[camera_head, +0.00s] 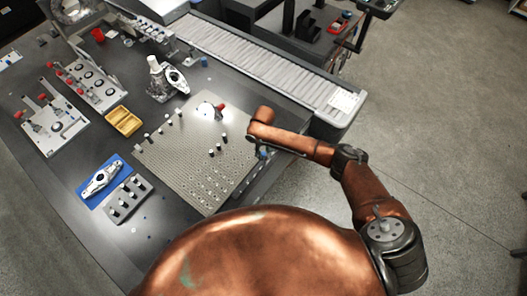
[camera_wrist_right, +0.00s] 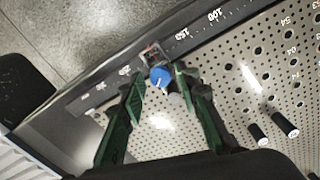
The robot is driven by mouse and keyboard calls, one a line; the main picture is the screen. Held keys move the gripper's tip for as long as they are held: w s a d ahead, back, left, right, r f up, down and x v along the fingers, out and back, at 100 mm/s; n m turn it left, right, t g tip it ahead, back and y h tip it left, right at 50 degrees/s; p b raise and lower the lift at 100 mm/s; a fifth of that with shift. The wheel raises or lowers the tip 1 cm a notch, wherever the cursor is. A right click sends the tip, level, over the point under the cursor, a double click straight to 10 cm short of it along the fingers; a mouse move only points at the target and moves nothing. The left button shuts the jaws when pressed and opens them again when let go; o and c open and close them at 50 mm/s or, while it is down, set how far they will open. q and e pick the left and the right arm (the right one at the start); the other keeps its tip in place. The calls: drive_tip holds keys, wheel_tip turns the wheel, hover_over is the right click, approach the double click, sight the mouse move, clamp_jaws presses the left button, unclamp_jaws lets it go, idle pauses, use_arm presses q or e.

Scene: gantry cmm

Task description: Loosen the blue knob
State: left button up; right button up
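The blue knob (camera_wrist_right: 160,76) sits on a small dark block at the edge of the perforated plate, with a light pointer mark on its face. In the head view the knob (camera_head: 264,153) shows small, just below the end of my right arm. My right gripper (camera_wrist_right: 160,84) is open; its two green-edged fingers stand on either side of the knob in the wrist view, with gaps visible. I cannot tell how far the fingertips are above it. In the head view the gripper is mostly hidden by my arm. My left gripper is not in view.
A yellow tray (camera_head: 124,121), a blue mat (camera_head: 92,195) and red-handled clamps lie left. A roller conveyor (camera_head: 250,58) runs behind. Open floor lies right.

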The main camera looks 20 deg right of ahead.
clamp_jaws()
drive_tip(key=shift+n, duration=0.4)
drive_tip(key=n+p, duration=0.1)
drive_tip(key=n, duration=0.1)
drive_tip(key=shift+r+n+p, duration=0.1)
drive_tip(key=shift+n+p, duration=0.2)
drive_tip(key=shift+p, duration=0.05)
drive_tip(key=shift+n+p, duration=0.45)
drive_tip(key=shift+n, duration=1.55)
drive_tip(key=shift+o, duration=1.1)
unclamp_jaws()
drive_tip(key=shift+o, duration=0.2)
